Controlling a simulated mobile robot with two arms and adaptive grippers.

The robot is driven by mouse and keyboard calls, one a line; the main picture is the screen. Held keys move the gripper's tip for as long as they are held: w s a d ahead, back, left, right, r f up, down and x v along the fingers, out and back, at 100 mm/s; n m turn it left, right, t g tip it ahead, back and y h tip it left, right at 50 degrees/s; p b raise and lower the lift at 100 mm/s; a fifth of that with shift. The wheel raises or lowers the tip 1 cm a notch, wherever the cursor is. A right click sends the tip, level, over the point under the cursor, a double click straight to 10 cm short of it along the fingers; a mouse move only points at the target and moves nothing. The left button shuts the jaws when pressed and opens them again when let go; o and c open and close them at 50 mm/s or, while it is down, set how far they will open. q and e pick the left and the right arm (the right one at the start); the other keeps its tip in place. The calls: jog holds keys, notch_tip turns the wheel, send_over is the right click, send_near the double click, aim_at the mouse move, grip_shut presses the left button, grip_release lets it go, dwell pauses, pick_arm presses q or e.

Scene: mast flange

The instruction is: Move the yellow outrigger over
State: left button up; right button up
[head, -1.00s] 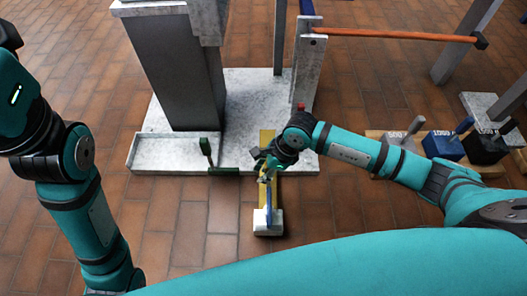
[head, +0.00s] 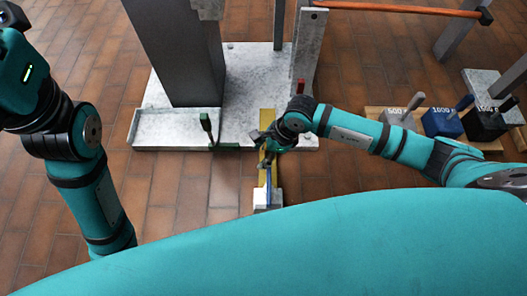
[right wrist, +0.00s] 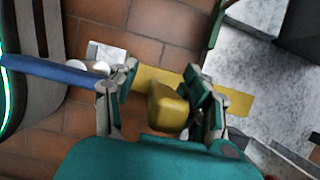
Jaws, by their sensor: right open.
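The yellow outrigger (head: 268,114) is a flat bar that runs from the pale base plate towards me, in the middle of the head view. A pale block (head: 268,200) sits at its near end, with a blue bar (head: 268,175) beside it. My right gripper (head: 270,147) is over the outrigger. In the right wrist view the yellow bar (right wrist: 238,102) passes behind the fingers, and a yellow block (right wrist: 168,108) stands between the open fingers of my right gripper (right wrist: 162,84). I cannot tell if they touch it. My left arm shows at the left, without its gripper.
The speckled base plate (head: 247,75) carries a grey mast (head: 180,60) and a shallow tray (head: 170,128). A green lever (head: 207,127) stands at the tray's right. Weights with handles, including a blue one (head: 441,122), stand at the right. Brick floor lies clear at front left.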

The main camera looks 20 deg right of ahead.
jog(key=v, duration=1.2)
